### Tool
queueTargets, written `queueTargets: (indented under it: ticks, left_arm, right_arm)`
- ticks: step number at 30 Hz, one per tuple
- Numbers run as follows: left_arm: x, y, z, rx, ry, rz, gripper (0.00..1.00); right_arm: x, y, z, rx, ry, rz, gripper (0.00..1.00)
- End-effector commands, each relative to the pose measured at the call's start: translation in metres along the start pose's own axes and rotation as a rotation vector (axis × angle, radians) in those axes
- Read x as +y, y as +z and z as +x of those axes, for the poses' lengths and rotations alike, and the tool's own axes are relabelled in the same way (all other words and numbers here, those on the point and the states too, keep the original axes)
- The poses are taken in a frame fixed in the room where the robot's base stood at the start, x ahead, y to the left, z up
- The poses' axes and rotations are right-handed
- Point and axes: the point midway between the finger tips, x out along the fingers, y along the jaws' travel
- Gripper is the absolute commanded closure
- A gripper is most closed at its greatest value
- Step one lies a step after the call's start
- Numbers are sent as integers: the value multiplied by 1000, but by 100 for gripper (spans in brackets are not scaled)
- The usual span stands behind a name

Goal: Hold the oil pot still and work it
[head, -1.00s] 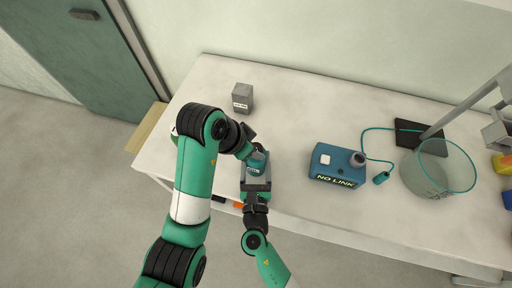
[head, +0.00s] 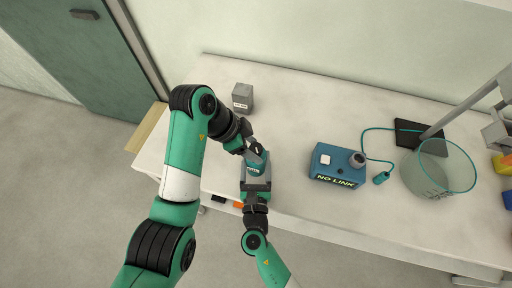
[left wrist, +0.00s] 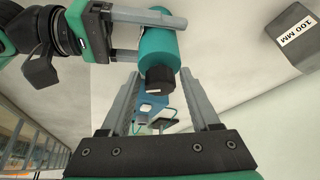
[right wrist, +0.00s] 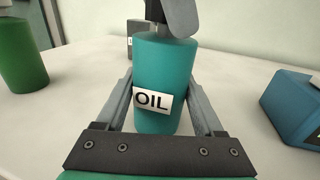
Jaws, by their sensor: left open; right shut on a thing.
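The oil pot (head: 256,167) is a teal cylinder with a white OIL label and a black cap (left wrist: 160,78). It stands upright near the table's front edge. My right gripper (right wrist: 160,92) is shut around the pot's body, one finger on each side. My left gripper (left wrist: 160,102) is open at the pot's top. In the left wrist view the cap lies between and just beyond its fingertips, and I see no grip on it. In the right wrist view a grey left finger (right wrist: 181,18) hides part of the pot's top.
A grey 100 MM block (head: 242,97) stands behind the pot. A blue NO LINK box (head: 337,166) sits to the right, with a glass cylinder (head: 425,175) beyond. A green cylinder (right wrist: 20,58) stands left in the right wrist view. Table between pot and box is clear.

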Motion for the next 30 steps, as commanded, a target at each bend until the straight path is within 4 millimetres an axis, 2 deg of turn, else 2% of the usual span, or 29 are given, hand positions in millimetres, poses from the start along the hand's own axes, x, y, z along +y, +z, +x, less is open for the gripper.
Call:
queueTargets:
  ticks: [3,11,16,23,30]
  left_arm:
    - [0,0,0,0,0,-1,39]
    - [0,0,0,-1,-1,-2,86]
    - [1,0,1,0,-42,-77,87]
    - [4,-1,1,3,-186,-374,87]
    - [3,0,1,2,-195,-399,87]
  right_arm:
    - [0,0,0,0,0,0,97]
    - [0,0,0,0,0,0,97]
    - [0,0,0,0,0,0,97]
    - [0,0,0,0,0,0,97]
    - [0,0,0,0,0,0,97]
